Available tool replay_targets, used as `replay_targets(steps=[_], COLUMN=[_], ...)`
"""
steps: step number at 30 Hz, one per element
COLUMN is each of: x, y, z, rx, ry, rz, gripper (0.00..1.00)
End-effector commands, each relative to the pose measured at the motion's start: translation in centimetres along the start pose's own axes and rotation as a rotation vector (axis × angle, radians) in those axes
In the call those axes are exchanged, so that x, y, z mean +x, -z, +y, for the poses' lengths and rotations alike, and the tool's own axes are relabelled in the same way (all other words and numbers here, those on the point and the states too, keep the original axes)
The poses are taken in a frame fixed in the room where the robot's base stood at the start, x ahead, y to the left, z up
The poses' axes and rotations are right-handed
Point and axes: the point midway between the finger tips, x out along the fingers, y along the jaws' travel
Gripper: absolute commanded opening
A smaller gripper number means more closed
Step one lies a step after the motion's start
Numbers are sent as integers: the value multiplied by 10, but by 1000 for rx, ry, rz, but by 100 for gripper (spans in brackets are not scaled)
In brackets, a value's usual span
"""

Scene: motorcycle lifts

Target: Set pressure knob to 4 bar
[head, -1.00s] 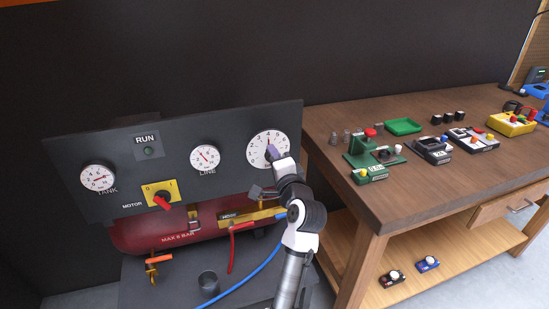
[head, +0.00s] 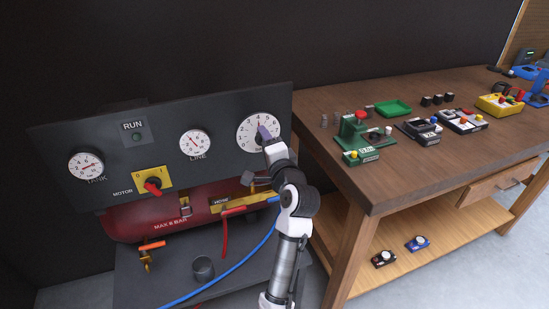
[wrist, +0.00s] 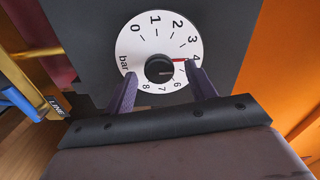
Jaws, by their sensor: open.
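The pressure knob (wrist: 159,68) is a black round knob at the centre of a white dial (wrist: 133,52) marked in bar. A red pointer (wrist: 180,60) beside the knob points at about the 4 mark. The same dial shows in the head view (head: 245,134) at the right end of the dark panel, its centre partly covered by my gripper. My gripper (wrist: 160,70) is open, its two purple fingers on either side of the knob. Contact with the knob cannot be told. The right finger hides the mark after 4.
The panel also carries the TANK gauge (head: 86,166), LINE gauge (head: 195,143), and red motor switch (head: 153,185). A red tank (head: 130,222) and blue hose (head: 235,268) lie below. A wooden bench (head: 385,185) with several devices stands close on the right.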

Motion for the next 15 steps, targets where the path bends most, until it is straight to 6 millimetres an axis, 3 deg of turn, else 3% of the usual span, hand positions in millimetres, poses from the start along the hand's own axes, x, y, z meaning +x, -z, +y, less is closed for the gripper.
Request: replay_targets(steps=[15], x=[-108], y=[0], z=[3], rx=[-2], ry=[-1], rz=[4], gripper=[55])
